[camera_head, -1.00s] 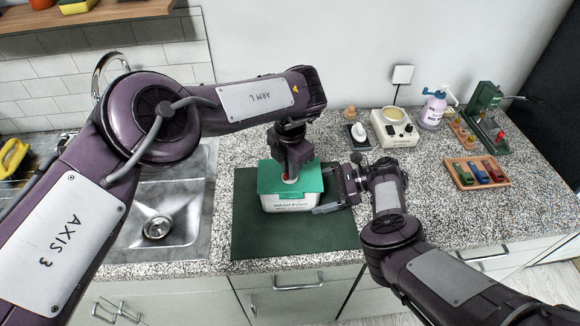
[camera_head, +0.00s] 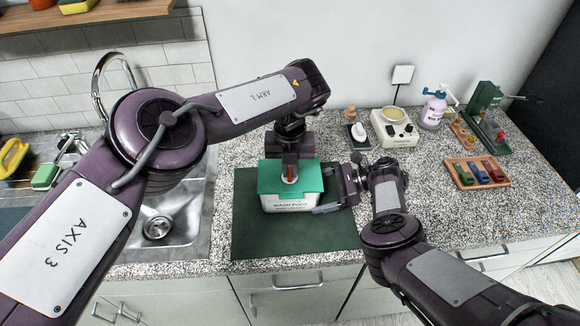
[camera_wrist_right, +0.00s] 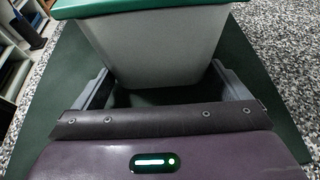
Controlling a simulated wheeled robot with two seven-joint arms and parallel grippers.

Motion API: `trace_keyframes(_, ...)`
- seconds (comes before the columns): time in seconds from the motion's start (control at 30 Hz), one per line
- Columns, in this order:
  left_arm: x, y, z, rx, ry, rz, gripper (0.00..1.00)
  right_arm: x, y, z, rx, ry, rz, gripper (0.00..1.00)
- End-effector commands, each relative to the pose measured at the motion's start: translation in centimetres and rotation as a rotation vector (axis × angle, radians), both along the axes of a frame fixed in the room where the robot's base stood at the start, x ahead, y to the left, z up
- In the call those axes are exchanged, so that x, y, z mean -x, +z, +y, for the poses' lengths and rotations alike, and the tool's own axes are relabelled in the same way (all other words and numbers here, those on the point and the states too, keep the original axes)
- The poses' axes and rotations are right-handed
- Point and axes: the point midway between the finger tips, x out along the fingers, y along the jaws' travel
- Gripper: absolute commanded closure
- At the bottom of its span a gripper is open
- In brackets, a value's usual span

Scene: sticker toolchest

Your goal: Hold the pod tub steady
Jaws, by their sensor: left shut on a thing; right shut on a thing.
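The pod tub (camera_head: 290,203) is a white box with a green lid (camera_head: 270,178) and lettering reading "WASH PODS" on its front. It stands upright on a dark green mat (camera_head: 262,243). My left gripper (camera_head: 290,172) comes down over the lid, shut at a small red and white piece there; its fingertips are partly hidden. My right gripper (camera_head: 325,195) is shut on the tub's body from the right, near the base. In the right wrist view the tub's pale wall (camera_wrist_right: 160,50) stands between the two grey fingers (camera_wrist_right: 160,85), its green rim above.
The sink (camera_head: 160,215) lies left of the mat, with a faucet (camera_head: 112,65) behind it. A wooden rack of coloured blocks (camera_head: 476,173), a cream device (camera_head: 395,130), a pump bottle (camera_head: 433,108) and a green press (camera_head: 487,100) stand at the right. Speckled counter is free at the front right.

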Motion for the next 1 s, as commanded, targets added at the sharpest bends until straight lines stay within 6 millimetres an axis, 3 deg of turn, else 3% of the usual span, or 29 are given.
trace_keyframes(0.7, -0.09, 0.05, 0.09, -0.001, 0.081, -0.002, 1.00, -0.01, 0.00, -0.05, 0.001, -0.001, 0.001, 0.46)
trace_keyframes(0.73, -0.09, 0.05, 0.09, -0.001, 0.081, -0.002, 0.88, -0.01, 0.00, -0.05, 0.001, -0.001, 0.001, 0.46)
trace_keyframes(0.9, -0.07, 0.04, 0.07, -0.001, 0.080, -0.001, 0.67, -0.01, 0.00, -0.05, 0.001, -0.001, 0.001, 0.46)
trace_keyframes(1.0, -0.05, 0.03, 0.06, -0.001, 0.079, -0.001, 0.67, -0.01, 0.00, -0.05, 0.001, -0.001, 0.001, 0.46)
